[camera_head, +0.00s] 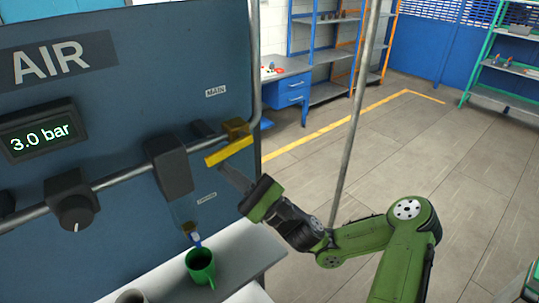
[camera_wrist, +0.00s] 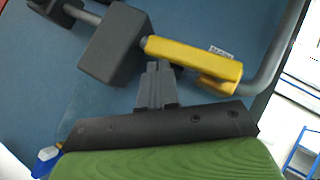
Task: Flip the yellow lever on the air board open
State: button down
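The yellow lever (camera_head: 229,152) is on the right part of the blue air board (camera_head: 120,120), at a valve (camera_head: 236,127) on the grey pipe. It lies roughly along the pipe's line. In the wrist view the lever (camera_wrist: 185,55) spans the upper middle, its free end to the left. My gripper (camera_head: 228,172) is just below the lever in the head view. In the wrist view its fingers (camera_wrist: 157,68) are together, with nothing between them. The tips are close under the lever near its free end. I cannot tell whether they touch it.
A dark grey block (camera_head: 169,166) sits on the pipe left of the lever; it also shows in the wrist view (camera_wrist: 115,45). A display (camera_head: 42,131) reads 3.0 bar, above a black knob (camera_head: 72,202). A green mug (camera_head: 201,266) stands on the white counter below. Floor to the right is open.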

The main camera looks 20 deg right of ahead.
jog(key=shift+s+a+r+p, duration=0.1)
jog(key=shift+a+r+p, duration=0.15)
jog(key=shift+r+p, duration=0.15)
jog(key=shift+r, duration=0.2)
dwell(0.3)
jog(key=shift+f, duration=0.1)
jog(key=s+d+f+b, duration=0.2)
jog(key=s+f+b, duration=0.2)
jog(key=f, duration=0.7)
jog(key=s, duration=0.2)
jog(key=shift+s+b, duration=0.35)
